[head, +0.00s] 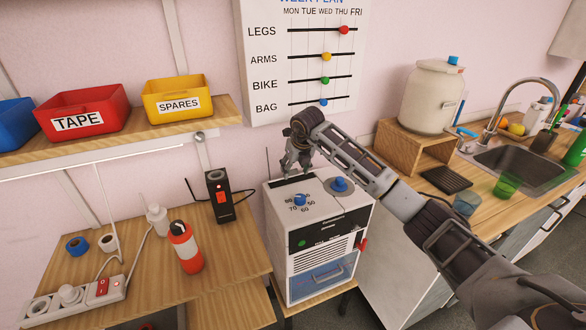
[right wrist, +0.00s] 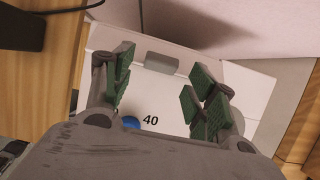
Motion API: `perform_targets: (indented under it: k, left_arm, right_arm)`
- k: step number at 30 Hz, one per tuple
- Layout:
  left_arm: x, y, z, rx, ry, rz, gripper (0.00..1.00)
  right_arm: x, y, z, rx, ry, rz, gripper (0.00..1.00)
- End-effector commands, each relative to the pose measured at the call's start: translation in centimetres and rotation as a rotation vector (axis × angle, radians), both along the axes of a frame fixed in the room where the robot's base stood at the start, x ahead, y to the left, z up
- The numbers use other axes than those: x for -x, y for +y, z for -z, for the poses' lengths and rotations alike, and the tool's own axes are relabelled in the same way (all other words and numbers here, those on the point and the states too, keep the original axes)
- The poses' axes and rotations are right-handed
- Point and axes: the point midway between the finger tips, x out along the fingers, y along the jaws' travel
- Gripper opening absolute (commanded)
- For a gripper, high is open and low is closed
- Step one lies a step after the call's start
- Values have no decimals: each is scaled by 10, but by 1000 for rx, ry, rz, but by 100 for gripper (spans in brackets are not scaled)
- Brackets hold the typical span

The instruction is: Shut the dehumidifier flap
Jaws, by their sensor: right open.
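The dehumidifier (head: 308,222) is a white box with a black front panel, a numbered dial with a blue knob (head: 300,199), and a blue-tinted tank front low down. Its white top also shows in the right wrist view (right wrist: 152,95), with a grey tab (right wrist: 162,63) near the far edge. I cannot clearly make out the flap or how far it stands open. My right gripper (head: 298,166) is over the back left of the top, pointing down. In the right wrist view its green-padded fingers (right wrist: 160,88) are apart with nothing between them. My left gripper is out of view.
A black device with a red switch (head: 218,196) and an orange bottle (head: 186,248) stand on the bench left of the dehumidifier. A shelf with bins (head: 178,99) is at upper left. A wooden stand (head: 413,150) and sink counter are at right. The wall is close behind.

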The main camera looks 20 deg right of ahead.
Motion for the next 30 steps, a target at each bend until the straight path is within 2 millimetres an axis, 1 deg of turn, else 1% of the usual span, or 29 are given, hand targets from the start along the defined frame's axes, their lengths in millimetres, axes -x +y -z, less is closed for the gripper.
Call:
perform_targets:
  k: [6,12,21,22,23,30]
  left_arm:
    - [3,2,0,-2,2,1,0]
    - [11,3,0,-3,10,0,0]
    - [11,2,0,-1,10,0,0]
    - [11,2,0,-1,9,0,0]
    - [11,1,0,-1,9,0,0]
    - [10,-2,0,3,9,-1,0]
  right_arm:
    - [-13,1,0,0,1,0,57]
    - [-16,2,10,1,2,-2,57]
    - [-17,1,12,2,1,-1,57]
    - [-17,1,12,2,1,-1,56]
    - [-17,1,12,1,1,-1,52]
    - [-17,1,12,1,1,-1,21]
